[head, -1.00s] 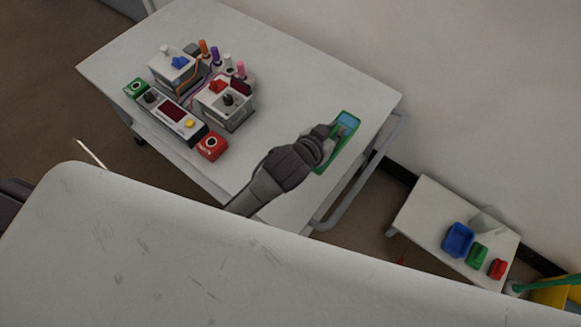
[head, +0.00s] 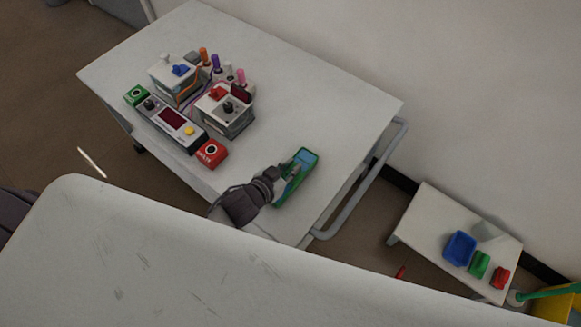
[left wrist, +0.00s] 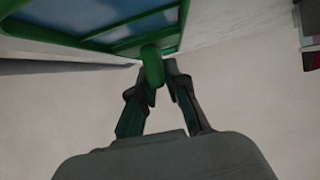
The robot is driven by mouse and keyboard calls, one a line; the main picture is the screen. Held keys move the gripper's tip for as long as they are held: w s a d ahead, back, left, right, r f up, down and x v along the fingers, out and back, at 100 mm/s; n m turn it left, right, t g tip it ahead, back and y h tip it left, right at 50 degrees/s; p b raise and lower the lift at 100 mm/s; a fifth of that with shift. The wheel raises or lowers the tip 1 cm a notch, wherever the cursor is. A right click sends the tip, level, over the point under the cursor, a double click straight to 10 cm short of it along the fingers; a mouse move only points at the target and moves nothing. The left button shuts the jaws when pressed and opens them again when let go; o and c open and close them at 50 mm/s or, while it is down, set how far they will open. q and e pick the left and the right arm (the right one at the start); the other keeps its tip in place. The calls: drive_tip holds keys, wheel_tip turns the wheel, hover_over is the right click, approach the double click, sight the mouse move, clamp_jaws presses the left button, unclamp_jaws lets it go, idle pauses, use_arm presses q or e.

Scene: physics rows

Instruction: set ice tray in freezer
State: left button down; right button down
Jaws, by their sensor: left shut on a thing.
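A green-rimmed tray with a light blue inside (head: 308,158) is in the head view, over the right part of the white cart top; I take it to be the ice tray. My left gripper (head: 291,172) is at the tray, partly covering it. In the left wrist view the gripper (left wrist: 163,72) is shut on a green tab (left wrist: 152,66) at the tray's edge, and the blue inside (left wrist: 140,25) shows behind it. I cannot tell whether the tray touches the cart. My right gripper is not in view. No freezer is recognisable.
The white cart (head: 330,95) holds a boxy device with knobs (head: 172,122) and a red button box (head: 211,152) on its left half. A white surface (head: 150,255) fills the foreground. A low white table (head: 430,215) at right carries a blue bin (head: 459,248) and small blocks.

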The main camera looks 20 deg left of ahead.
use_arm(q)
drive_tip(key=c, duration=1.6)
unclamp_jaws()
drive_tip(key=shift+f, duration=0.1)
drive_tip(key=o, duration=0.4)
